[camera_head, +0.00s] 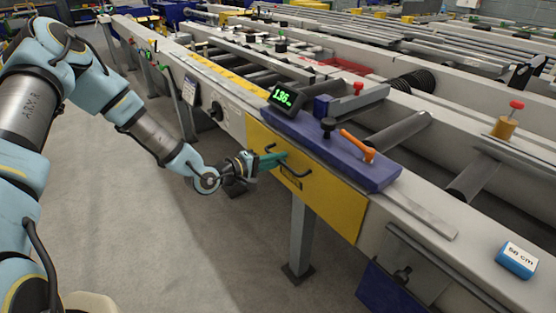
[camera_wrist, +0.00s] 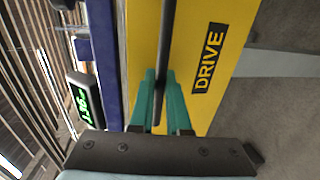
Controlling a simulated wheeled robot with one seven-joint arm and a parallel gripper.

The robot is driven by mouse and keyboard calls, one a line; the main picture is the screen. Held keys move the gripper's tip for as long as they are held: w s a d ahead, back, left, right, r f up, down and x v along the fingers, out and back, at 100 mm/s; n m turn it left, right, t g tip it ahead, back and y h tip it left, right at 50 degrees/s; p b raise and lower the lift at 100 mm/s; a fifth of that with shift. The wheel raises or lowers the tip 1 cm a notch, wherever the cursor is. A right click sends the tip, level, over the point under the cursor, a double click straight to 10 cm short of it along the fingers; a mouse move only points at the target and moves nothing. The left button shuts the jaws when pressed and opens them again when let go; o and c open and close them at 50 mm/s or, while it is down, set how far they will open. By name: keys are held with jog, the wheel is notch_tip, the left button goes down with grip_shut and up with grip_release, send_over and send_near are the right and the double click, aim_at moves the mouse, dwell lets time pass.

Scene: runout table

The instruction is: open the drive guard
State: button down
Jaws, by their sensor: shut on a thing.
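The drive guard (camera_head: 323,202) is a yellow panel on the side of the runout table, with a dark bar handle (camera_head: 297,171) across its upper part. In the wrist view the yellow guard (camera_wrist: 222,22) carries a "DRIVE" label (camera_wrist: 208,60), and the dark handle (camera_wrist: 166,35) runs between my fingers. My gripper (camera_head: 282,156) has teal fingers and reaches the handle from the left. In the wrist view my gripper (camera_wrist: 161,75) is shut on the handle. The guard looks flush with the table side.
Above the guard a blue plate (camera_head: 345,155) bears an orange lever (camera_head: 357,145), a black knob (camera_head: 328,124) and a green-lit display (camera_head: 286,97). A table leg (camera_head: 301,235) stands below. A blue "68 cm" block (camera_head: 517,260) lies at the right. The floor (camera_head: 200,255) in front is clear.

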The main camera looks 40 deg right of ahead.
jog(key=shift+f, duration=0.1)
dwell(0.6)
jog(key=a+f+h+b, duration=0.1)
jog(key=b, duration=0.1)
jog(key=shift+b, duration=0.3)
jog(key=a+f+h+b, duration=0.9)
jog(key=f+b, duration=0.2)
jog(key=b, duration=1.5)
jog(key=shift+w+f+g+h+b, duration=0.25)
jog(key=shift+w+g+h+b, duration=0.05)
jog(key=shift+h, duration=0.1)
jog(key=c, duration=0.9)
grip_release()
